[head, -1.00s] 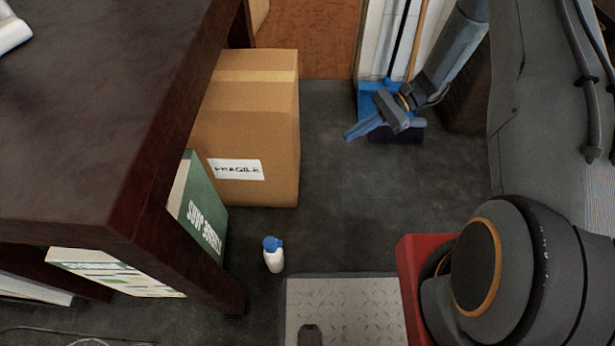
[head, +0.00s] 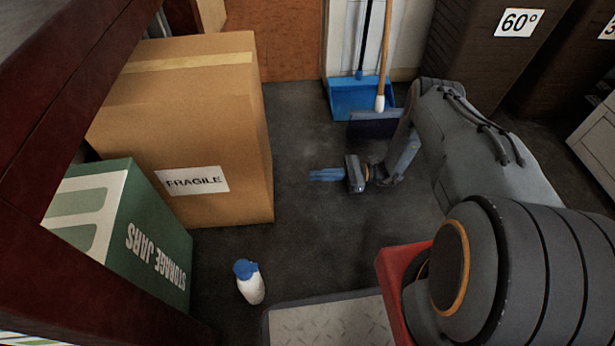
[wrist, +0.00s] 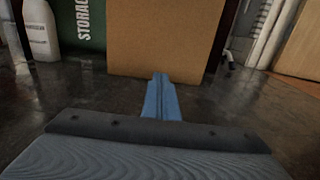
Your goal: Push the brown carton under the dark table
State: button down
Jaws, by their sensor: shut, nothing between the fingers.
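The brown carton (head: 235,130) stands upright on the dark floor at the left in the head view, with a white FRAGILE label and a tape strip on top. Its lower side also shows at the top middle of the wrist view (wrist: 160,45). The dark table (head: 95,85) is at the left edge, and its top and leg cover part of the view. My gripper (head: 325,174) is low over the floor to the right of the carton, its blue fingers shut, empty and pointing at the carton's side. A gap of bare floor lies between them. The fingers also show in the wrist view (wrist: 160,97).
A green storage jars box (head: 140,235) stands in front of the carton, by the table leg. A white bottle with a blue cap (head: 250,282) stands nearby on the floor. A blue dustpan (head: 350,98) and broom lean at the back. Floor between gripper and carton is clear.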

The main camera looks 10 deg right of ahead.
jog(key=a+b, duration=0.1)
jog(key=a, duration=0.3)
jog(key=a+b, duration=0.1)
jog(key=a, duration=0.3)
jog(key=a+b, duration=0.1)
jog(key=a, duration=0.3)
jog(key=shift+w+a, duration=0.1)
jog(key=shift+w, duration=0.2)
